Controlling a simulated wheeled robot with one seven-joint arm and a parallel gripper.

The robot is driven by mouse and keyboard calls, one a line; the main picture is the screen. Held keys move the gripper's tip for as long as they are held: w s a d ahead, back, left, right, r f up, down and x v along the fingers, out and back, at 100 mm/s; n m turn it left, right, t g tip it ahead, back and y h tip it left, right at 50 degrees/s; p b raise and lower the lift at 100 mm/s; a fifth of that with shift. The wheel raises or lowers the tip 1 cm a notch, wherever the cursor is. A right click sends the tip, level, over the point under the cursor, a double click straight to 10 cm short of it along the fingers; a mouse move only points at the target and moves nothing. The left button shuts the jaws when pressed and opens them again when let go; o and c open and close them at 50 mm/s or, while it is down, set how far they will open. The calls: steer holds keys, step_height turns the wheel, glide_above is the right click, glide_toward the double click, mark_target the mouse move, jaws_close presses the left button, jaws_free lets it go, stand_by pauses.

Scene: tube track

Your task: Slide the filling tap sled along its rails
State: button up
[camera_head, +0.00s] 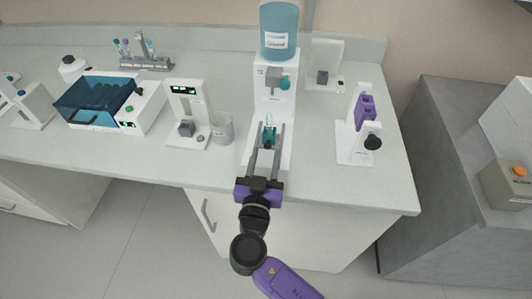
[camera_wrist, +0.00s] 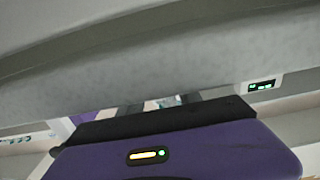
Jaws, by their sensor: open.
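The filling station (camera_head: 275,82) stands at the back of the counter, a white column with a blue bottle (camera_head: 280,32) on top and a grey-green tap (camera_head: 284,84) on its front. Below the tap, a small green part (camera_head: 268,136), which looks like the sled, sits low on the white base. My gripper (camera_head: 266,132) reaches in from the front, its two long grey fingers apart on either side of the green part. I cannot tell whether they touch it. The rails are mostly hidden by the fingers. In the wrist view, my purple gripper body covers the sled area.
A clear beaker (camera_head: 222,128) and a white device with a display (camera_head: 188,113) stand close on the left. A white stand with a purple part and black knob (camera_head: 357,140) is on the right.

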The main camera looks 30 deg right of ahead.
steer(key=b+v, duration=0.1)
steer(key=v, duration=0.5)
